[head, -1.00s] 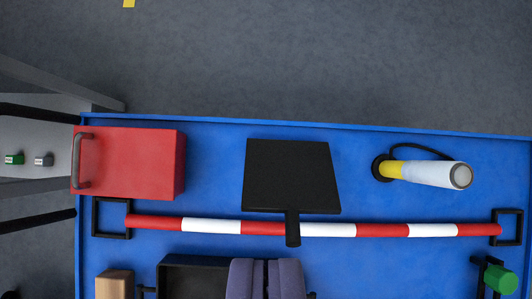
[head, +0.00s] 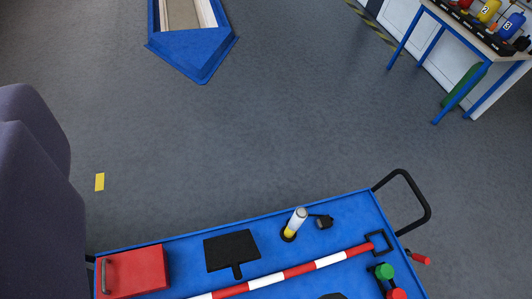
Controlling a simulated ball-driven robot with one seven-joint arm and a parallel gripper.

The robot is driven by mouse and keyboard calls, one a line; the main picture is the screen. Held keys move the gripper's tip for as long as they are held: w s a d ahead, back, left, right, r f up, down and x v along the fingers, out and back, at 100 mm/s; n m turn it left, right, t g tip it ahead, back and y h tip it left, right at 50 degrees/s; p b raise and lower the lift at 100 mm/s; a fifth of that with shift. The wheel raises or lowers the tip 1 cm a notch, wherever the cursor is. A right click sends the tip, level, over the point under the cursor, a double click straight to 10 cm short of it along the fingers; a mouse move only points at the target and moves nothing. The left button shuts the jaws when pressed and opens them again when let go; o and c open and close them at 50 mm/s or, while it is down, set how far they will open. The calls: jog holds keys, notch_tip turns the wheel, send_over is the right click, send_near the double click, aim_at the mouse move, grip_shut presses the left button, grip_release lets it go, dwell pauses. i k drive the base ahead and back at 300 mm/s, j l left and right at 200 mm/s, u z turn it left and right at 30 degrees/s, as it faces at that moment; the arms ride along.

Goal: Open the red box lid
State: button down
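The red box (head: 136,273) sits at the back left of a blue cart top (head: 186,257). It has a flat red lid with a dark grey handle (head: 106,275) along its left edge. The lid looks shut. A large purple rounded part of my own body fills the left edge of the head view, above and left of the box. I cannot make out my gripper's fingertips, and nothing is seen touching the box or its handle.
A black flat plate (head: 231,251) and a white and yellow cylinder (head: 296,222) are right of the box. A red and white striped bar (head: 300,269) crosses the cart. A black push handle (head: 419,205) juts out at right. Open grey floor lies behind the cart.

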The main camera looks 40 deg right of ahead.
aim_at(135, 272)
jog(key=k+z, duration=0.1)
jog(key=k, duration=1.1)
jog(key=k+l+z, duration=0.15)
jog(key=k, duration=1.05)
jog(key=k+l+z, duration=0.15)
jog(key=k, duration=0.4)
jog(key=i+j, duration=0.5)
jog(key=i, duration=0.15)
jog(key=i+j, duration=1.05)
jog(key=i, duration=0.3)
jog(key=i+j, duration=0.55)
jog(key=i, duration=0.1)
